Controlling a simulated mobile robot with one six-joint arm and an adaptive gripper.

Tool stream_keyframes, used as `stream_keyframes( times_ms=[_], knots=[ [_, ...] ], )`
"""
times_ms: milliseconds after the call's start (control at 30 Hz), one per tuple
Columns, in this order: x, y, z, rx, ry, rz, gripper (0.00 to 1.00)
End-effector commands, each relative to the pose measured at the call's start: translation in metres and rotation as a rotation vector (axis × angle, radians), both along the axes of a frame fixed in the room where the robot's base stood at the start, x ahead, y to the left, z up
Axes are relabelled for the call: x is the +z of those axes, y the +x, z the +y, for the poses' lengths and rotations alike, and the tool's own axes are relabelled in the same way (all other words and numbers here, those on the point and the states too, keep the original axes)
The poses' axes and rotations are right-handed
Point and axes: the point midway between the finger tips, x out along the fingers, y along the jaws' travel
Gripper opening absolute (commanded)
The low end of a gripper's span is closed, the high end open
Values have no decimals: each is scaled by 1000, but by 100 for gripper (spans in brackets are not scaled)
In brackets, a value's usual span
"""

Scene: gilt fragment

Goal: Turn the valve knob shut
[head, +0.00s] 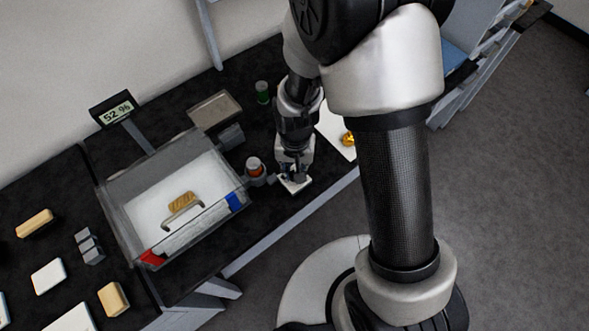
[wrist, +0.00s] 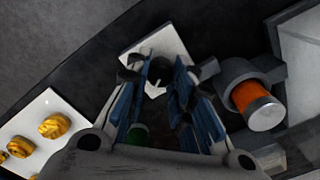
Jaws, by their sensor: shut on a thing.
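The valve knob (wrist: 160,68) is a small dark part on a square white plate (wrist: 150,46), seen between my fingertips in the wrist view. In the head view the plate (head: 294,186) lies by the front edge of the black bench, right of the clear box. My gripper (head: 294,174) points down over the plate and is shut on the knob. In the wrist view my gripper (wrist: 158,72) has its blue-lined fingers on either side of the knob. The fingers hide much of the knob, so I cannot tell its turn angle.
A clear box (head: 112,205) with a handle and a gold piece (head: 183,202) inside stands to the left. A display (head: 116,112) reads 52 %. A white sheet (wrist: 40,112) with gold pieces lies on the other side.

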Motion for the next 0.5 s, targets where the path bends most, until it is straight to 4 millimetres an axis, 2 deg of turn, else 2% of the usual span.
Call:
stream_keyframes(
  times_ms=[500],
  knots=[
    [0, 1, 0, 491, 0, -1, 0]
  ],
)
